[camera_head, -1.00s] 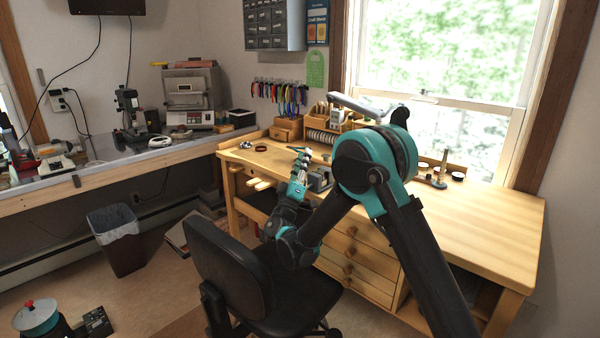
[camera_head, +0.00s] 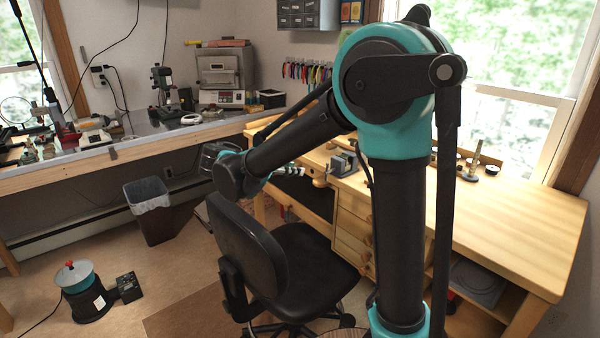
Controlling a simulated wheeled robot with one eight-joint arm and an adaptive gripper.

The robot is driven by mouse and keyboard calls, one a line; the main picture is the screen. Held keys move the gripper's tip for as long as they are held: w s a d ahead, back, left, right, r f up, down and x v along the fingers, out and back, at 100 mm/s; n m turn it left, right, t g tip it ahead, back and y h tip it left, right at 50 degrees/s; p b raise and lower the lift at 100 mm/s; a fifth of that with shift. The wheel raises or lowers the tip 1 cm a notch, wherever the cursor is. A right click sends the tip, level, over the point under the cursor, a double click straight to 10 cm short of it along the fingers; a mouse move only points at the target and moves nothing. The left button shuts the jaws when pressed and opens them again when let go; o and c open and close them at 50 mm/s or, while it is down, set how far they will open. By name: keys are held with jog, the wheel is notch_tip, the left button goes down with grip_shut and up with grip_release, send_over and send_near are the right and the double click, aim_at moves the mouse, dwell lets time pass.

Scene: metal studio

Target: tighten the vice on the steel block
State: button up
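The small grey vice (camera_head: 343,163) sits at the front edge of the wooden workbench, just left of my upright arm link. A steel block cannot be made out in it at this size. My gripper (camera_head: 298,170) is low in front of the bench, left of the vice and apart from it, with its light fingertips pointing right. The fingers are small and partly behind my forearm, so their opening does not show. The vice's handle cannot be made out.
The wooden workbench (camera_head: 500,215) has a clear top on the right. A black office chair (camera_head: 250,245) stands close below my forearm. A grey side counter (camera_head: 130,150) holds machines at the left. A bin (camera_head: 150,212) and a teal pot-like device (camera_head: 82,290) stand on the floor.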

aim_at(327, 170)
jog(key=x, duration=1.7)
jog(key=shift+f, duration=0.2)
jog(key=shift+c, duration=0.5)
grip_shut()
